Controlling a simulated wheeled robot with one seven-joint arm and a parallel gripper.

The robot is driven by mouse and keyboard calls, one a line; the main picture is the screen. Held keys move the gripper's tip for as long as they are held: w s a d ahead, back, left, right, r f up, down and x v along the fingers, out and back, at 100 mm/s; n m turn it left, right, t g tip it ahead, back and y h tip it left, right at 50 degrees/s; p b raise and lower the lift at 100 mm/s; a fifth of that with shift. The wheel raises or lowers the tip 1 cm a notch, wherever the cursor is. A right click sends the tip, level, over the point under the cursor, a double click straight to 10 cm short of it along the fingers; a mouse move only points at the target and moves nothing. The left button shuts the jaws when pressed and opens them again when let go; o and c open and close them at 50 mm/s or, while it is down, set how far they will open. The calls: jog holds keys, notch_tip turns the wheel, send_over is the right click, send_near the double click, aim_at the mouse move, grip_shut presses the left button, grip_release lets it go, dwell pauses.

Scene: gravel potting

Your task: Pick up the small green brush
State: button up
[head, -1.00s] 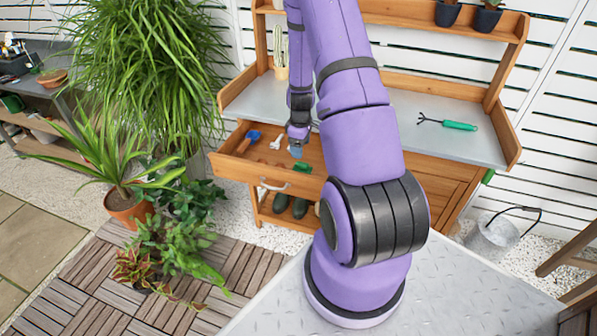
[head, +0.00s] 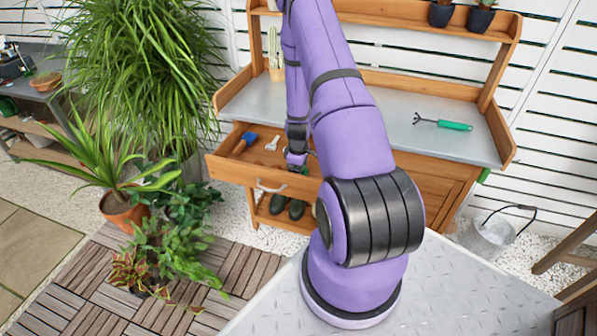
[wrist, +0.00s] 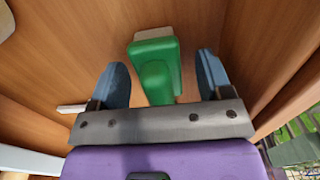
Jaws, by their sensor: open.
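The small green brush (wrist: 156,72) lies on the wooden floor of the open drawer (head: 228,168). In the wrist view its handle end points toward my gripper and its head, with a pale edge, lies farther off. My gripper (wrist: 163,82) is open, with one blue finger on each side of the brush and a gap to both.
A blue-headed tool (head: 249,138) and a white tool (head: 272,143) lie in the drawer's left part. The drawer walls are close around my gripper. A green-handled hand rake (head: 443,124) lies on the grey bench top (head: 400,125). Boots (head: 278,204) stand below the drawer.

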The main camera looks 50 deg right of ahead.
jog(key=shift+f, duration=0.2)
jog(key=c, duration=1.1)
jog(key=shift+r, duration=5.05)
jog(key=shift+o, duration=1.3)
jog(key=shift+c, duration=0.4)
